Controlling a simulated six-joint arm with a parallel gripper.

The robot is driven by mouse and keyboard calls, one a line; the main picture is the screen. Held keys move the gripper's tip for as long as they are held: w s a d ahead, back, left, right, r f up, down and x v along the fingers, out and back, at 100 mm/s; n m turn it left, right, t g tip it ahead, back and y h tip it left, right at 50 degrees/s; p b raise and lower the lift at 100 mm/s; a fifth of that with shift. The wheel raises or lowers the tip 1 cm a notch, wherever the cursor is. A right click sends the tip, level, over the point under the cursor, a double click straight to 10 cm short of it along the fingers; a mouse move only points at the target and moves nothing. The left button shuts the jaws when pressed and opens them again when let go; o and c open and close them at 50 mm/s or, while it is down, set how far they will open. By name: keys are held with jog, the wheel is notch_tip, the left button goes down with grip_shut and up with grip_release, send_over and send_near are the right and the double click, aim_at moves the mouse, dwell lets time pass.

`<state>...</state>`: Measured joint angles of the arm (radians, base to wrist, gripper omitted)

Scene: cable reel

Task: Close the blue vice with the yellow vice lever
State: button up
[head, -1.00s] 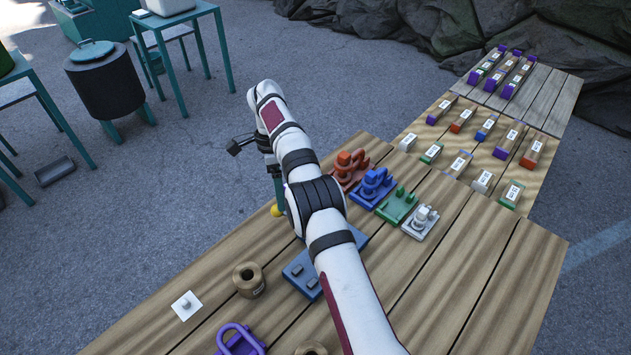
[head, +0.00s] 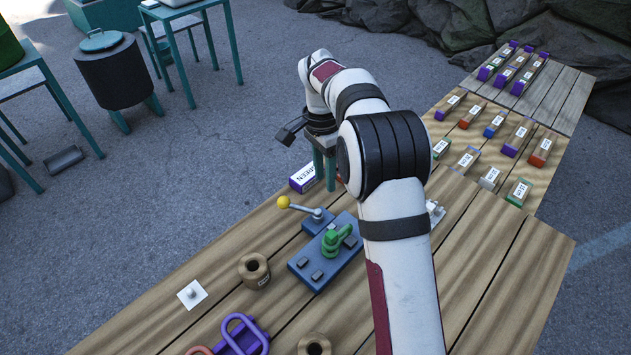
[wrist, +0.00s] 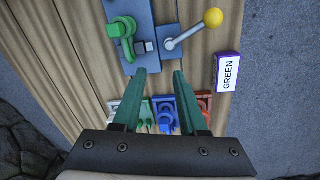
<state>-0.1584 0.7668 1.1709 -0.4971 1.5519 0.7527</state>
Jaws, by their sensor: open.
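The blue vice (head: 318,272) is a blue-grey plate with small dark jaw blocks on the wooden table; it is at the top of the wrist view (wrist: 165,12). A green part (head: 338,240) with a rounded loop stands on it beside the dark blocks; whether it is clamped I cannot tell. The vice lever (head: 284,202), a grey rod with a yellow ball knob, sticks out from the vice's side; its knob also shows in the wrist view (wrist: 213,18). My gripper (wrist: 159,74) is open and empty, beyond the vice and apart from the lever.
A box labelled GREEN (wrist: 228,72) lies near the lever. Red (wrist: 203,106), blue (wrist: 167,115), green (wrist: 146,116) and white stands form a row beyond my fingers. A wooden ring (head: 254,270) and a purple-handled piece (head: 242,335) are nearer the front.

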jog(key=s+a+n+t, duration=0.1)
jog(key=s+a+n, duration=0.1)
jog(key=n, duration=0.2)
jog(key=s+a+n+t+y, duration=0.1)
jog(key=s+a+n+t, duration=0.1)
jog(key=n, duration=0.3)
jog(key=s+a+n+t, duration=0.1)
jog(key=s+a+n, duration=0.2)
jog(key=n, duration=0.2)
jog(key=shift+s+r, duration=0.25)
grip_shut()
send_near(300, 209)
jog(key=s+a+f, duration=0.2)
jog(key=s+f, duration=0.1)
jog(key=f, duration=0.2)
jog(key=w, duration=0.1)
jog(key=w+a+f, duration=0.1)
jog(key=w, duration=0.1)
jog(key=shift+a+f+n, duration=0.1)
jog(key=shift+f+n, duration=0.15)
jog(key=shift+n, duration=0.05)
jog(key=shift+w+a+f, duration=0.1)
jog(key=shift+w, duration=0.4)
